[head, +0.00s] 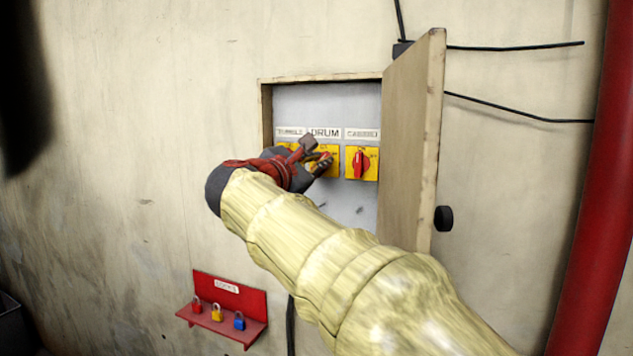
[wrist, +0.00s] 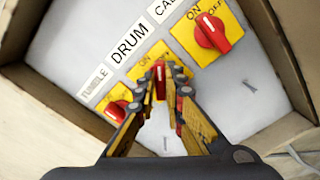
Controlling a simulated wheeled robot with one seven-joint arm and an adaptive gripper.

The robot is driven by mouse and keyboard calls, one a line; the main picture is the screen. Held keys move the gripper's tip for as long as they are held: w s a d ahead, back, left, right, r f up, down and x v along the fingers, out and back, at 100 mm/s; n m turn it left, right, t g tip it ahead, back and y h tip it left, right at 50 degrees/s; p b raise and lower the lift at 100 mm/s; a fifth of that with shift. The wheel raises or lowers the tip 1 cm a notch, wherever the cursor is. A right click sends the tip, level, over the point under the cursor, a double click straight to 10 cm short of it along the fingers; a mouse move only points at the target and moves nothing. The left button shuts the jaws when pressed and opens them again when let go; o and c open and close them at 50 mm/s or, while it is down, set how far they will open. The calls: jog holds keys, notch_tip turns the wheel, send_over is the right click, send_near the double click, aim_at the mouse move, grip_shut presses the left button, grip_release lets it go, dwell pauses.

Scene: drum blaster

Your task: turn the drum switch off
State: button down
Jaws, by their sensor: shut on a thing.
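The drum switch (wrist: 160,75) is a red knob on a yellow plate, below the DRUM label (head: 325,133), in the middle of the panel. My gripper (wrist: 165,78) is shut on this knob, one finger on each side of it. In the head view my gripper (head: 322,160) covers most of the drum switch. In the wrist view part of the plate's ON marking shows above the fingertips. The knob's exact angle is hard to tell behind the fingers.
A third switch (head: 361,163) sits close on the right, and the tumble switch (wrist: 117,112) on the left. The open cabinet door (head: 408,140) stands to the right of the recess. A red shelf (head: 228,300) with padlocks is on the wall below.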

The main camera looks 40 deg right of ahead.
jog(key=m+b, duration=0.9)
jog(key=b, duration=0.1)
jog(key=shift+f, duration=0.35)
jog(key=shift+m, duration=0.5)
jog(key=c, duration=1.9)
grip_release()
jog(key=shift+r, duration=0.1)
jog(key=shift+s, duration=0.1)
jog(key=v, duration=1.2)
